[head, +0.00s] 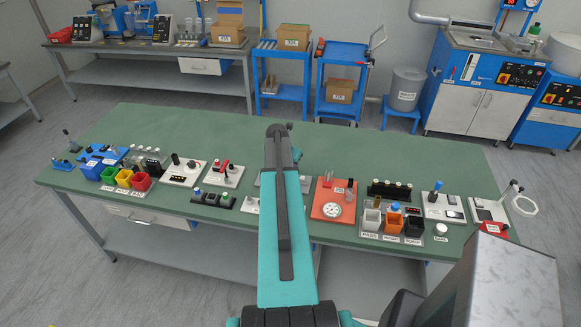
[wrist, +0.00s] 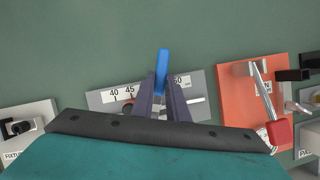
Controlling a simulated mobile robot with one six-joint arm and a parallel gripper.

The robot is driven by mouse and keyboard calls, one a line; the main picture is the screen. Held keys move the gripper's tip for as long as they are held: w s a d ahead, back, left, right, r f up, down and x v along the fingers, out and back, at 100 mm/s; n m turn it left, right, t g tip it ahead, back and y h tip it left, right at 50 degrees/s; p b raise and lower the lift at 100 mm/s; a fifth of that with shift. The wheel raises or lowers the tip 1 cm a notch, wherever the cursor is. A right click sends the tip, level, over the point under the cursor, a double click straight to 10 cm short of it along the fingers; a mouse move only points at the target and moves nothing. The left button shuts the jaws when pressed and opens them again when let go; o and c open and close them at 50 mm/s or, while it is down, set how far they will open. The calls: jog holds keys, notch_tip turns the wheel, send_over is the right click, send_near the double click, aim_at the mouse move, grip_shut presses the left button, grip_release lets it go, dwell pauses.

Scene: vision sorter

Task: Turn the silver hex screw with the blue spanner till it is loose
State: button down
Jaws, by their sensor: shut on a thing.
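My gripper (wrist: 162,82) shows in the wrist view, its two dark fingers shut on the blue spanner (wrist: 163,62). The blue spanner points away from me, over the green bench top. Below it is a grey plate (wrist: 98,102) with a white scale strip reading 40, 45 and, partly covered, 50. A small silver part (wrist: 196,101) shows at the right of this plate; I cannot tell if it is the hex screw. The fingers hide the plate's middle. In the head view my own arm hides the gripper and spanner.
An orange-red board (wrist: 238,93) with a red-handled tool (wrist: 279,132) lies right of the grey plate. A light grey fixture (wrist: 25,122) is at left. In the head view, bins and fixtures line the near edge of the green bench (head: 225,135); its far half is clear.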

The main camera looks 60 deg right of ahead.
jog(key=shift+r+p, duration=0.35)
jog(key=shift+r, duration=1.55)
dwell(0.4)
jog(key=shift+r, duration=2.4)
